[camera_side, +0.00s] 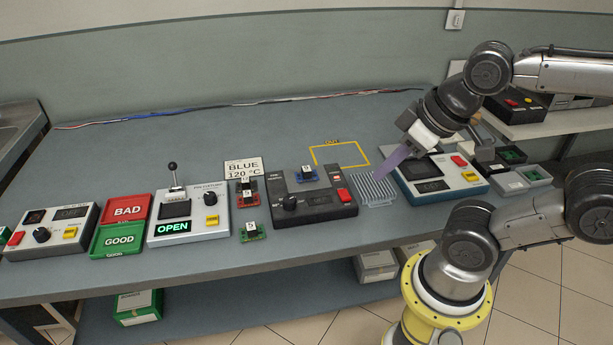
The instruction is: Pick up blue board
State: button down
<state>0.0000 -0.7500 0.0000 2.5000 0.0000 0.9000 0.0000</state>
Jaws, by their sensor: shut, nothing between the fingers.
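The blue board (307,174) is small, with a dark and white marked part on top. It rests on the upper part of a dark grey device (313,198) in the middle of the table. My gripper (379,176) has purple tapered fingers that are shut and empty. The fingers point down and left, over or near a grey finned rack (376,190), to the right of the blue board and apart from it. I cannot tell how high the tips are above the rack.
Red boards (246,189) and a green board (250,232) lie left of the dark device. A sign (243,169) reads BLUE 120 °C. A yellow OUT outline (340,155) is empty. A blue-grey device (440,182) stands right.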

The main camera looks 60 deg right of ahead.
jog(key=c, duration=0.6)
grip_release()
jog(key=shift+o, duration=0.2)
